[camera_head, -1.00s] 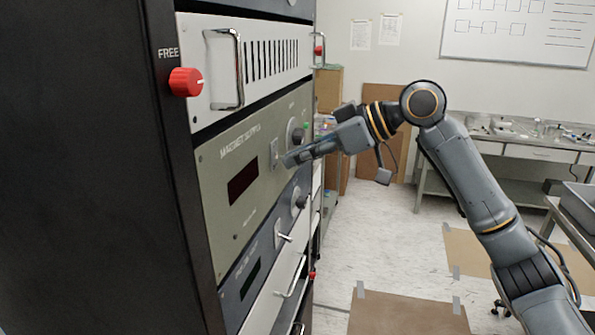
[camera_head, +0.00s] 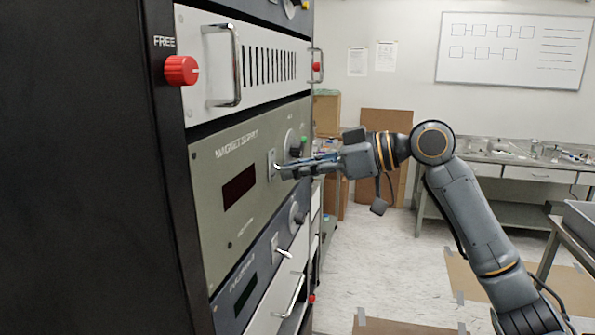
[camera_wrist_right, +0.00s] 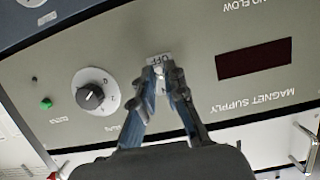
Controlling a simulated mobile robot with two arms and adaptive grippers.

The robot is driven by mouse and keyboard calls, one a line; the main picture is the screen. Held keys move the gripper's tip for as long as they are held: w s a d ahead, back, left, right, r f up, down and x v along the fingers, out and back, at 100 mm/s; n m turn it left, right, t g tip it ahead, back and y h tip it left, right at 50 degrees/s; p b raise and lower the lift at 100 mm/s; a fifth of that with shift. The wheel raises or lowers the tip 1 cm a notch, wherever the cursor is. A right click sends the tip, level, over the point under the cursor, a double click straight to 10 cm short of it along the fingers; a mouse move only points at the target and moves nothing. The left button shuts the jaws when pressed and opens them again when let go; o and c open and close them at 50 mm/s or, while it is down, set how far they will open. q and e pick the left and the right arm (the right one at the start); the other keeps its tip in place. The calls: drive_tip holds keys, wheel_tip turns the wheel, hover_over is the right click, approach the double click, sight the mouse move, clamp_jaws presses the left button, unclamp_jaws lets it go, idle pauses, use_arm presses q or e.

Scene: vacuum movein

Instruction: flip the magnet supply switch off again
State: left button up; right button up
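The magnet supply panel (camera_head: 215,220) is a grey-green rack unit with a dark display (camera_head: 239,187), which also shows in the right wrist view (camera_wrist_right: 254,58). Its switch plate (camera_head: 271,162) sits right of the display in the head view. In the wrist view the plate, marked OFF (camera_wrist_right: 158,59), lies just beyond my right fingertips. My right gripper (camera_head: 282,170) is at the switch, its two fingertips close together (camera_wrist_right: 166,76). The fingertips partly cover the small lever, so its position and any contact are unclear. My left gripper is not in view.
A round knob (camera_wrist_right: 91,96) and a green button (camera_wrist_right: 46,103) are beside the switch. A white unit with a handle (camera_head: 237,65) and red knob (camera_head: 181,70) is above; a blue-grey unit (camera_head: 238,290) is below. The floor (camera_head: 375,255) to the right is partly open.

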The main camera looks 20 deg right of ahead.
drive_tip(key=shift+o, duration=1.4)
drive_tip(key=shift+d, duration=0.1)
drive_tip(key=v, duration=1.2)
